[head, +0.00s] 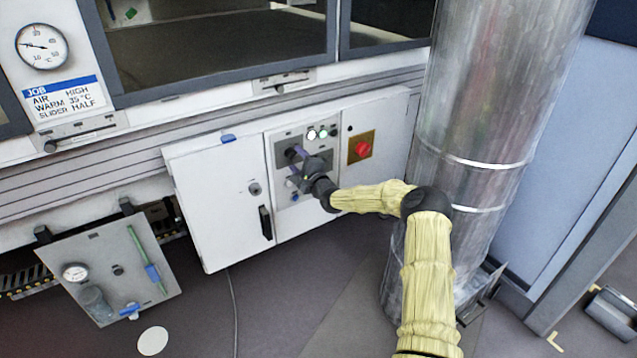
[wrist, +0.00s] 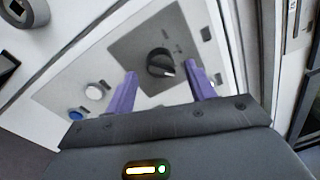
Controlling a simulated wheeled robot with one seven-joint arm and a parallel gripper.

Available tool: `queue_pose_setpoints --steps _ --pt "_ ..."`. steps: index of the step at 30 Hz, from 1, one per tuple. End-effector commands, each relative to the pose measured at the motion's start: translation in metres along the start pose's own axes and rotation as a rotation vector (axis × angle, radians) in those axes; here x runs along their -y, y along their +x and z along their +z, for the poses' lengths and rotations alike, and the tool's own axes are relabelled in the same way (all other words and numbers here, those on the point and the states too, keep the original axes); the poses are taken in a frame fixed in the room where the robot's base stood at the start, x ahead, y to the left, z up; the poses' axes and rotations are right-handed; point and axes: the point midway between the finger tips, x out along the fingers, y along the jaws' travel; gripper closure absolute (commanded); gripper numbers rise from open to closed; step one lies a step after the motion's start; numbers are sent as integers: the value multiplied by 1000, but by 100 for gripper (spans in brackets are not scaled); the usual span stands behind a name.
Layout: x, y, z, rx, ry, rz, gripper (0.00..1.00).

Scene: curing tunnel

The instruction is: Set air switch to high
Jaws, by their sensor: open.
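The air switch looks to be the black rotary knob (wrist: 159,60) on a grey plate in the wrist view. Its pale pointer mark faces the lower right of that picture; the small labels around it are unreadable. My gripper (wrist: 161,70) is open, with one purple finger on each side of the knob. I cannot tell whether the fingers touch it. In the head view my gripper (head: 294,164) is at the control panel (head: 281,134) on the white cabinet, partly covering the knob. A job card (head: 65,97) reads AIR HIGH, WARM 35 °C, SLIDER HALF.
A red button (head: 362,149) on a yellow plate is right of the panel. White (wrist: 94,91) and blue (wrist: 76,114) buttons sit left of my fingers. A large metal duct (head: 480,100) stands close to my arm. A cabinet door with a black handle (head: 265,222) is left.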

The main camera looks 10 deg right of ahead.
Motion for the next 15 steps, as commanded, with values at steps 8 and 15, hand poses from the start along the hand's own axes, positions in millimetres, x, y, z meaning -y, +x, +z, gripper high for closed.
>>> queue_pose_setpoints --steps 8,15 --pt "2 -38 0 -1 1 1 45" --pt "2 -75 0 -2 2 3 45"
